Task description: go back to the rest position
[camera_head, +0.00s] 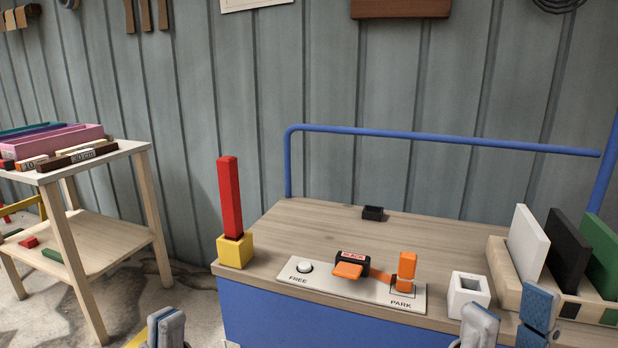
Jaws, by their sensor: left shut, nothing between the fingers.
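My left gripper (166,326) is at the bottom edge, left of the blue cart, with its two grey-blue fingertips together and nothing between them. My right gripper (508,312) is at the bottom right, in front of the white square holder and the panel rack. Its two fingers stand apart, with nothing seen between them. Most of both arms is out of view.
The wooden-topped blue cart (330,220) has a rail (440,138). On it are a red bar (229,198) in a yellow block (235,251), a label plate (330,284), an orange block (407,265), a white holder (468,291) and a panel rack (502,270). A wooden table (130,150) stands left.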

